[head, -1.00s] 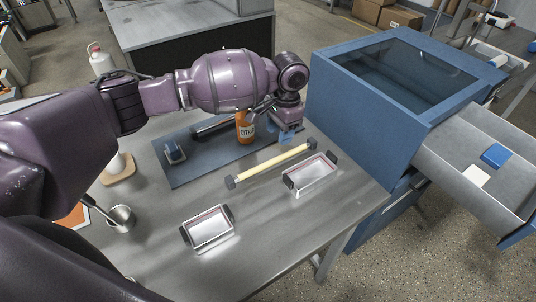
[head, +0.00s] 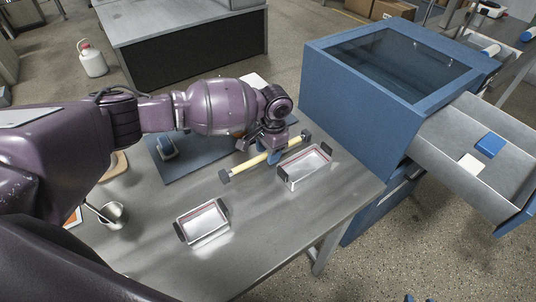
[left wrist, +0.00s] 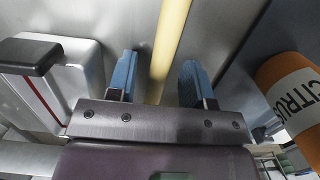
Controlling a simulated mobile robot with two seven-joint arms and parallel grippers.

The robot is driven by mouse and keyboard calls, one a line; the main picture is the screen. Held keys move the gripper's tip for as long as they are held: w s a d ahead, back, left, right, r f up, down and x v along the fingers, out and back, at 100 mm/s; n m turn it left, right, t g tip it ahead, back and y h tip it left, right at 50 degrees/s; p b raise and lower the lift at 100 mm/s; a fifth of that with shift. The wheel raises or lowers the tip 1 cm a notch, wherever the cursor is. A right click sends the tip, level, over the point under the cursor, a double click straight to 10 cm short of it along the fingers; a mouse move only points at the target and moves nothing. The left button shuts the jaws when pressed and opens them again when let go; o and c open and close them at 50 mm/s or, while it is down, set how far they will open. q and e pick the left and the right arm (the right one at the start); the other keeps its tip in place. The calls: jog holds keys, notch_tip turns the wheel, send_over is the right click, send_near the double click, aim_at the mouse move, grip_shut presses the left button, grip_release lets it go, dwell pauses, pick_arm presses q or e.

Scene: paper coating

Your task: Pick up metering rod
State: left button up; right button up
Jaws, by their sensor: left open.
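The metering rod is a pale yellow bar (head: 244,168) with dark end blocks, lying across the grey table between the blue-grey mat and a metal tray. My left gripper (head: 268,154) is over the middle of the rod, pointing down, and hides part of it. In the left wrist view its two blue fingers (left wrist: 157,72) are apart, with the yellow rod (left wrist: 170,30) running between them. It is open, and neither finger clearly touches the rod. My right gripper is not in view.
Metal trays with dark handles stand right of the rod (head: 282,172) and nearer the front (head: 181,231). An orange bottle labelled CITRUS (left wrist: 285,85) is close beside the gripper. A blue machine (head: 330,95) with an open drawer (head: 440,140) stands right. A metal cup (head: 113,215) stands left.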

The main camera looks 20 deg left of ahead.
pick_arm(q)
jog(key=shift+f, duration=0.1)
grip_shut()
dwell(0.4)
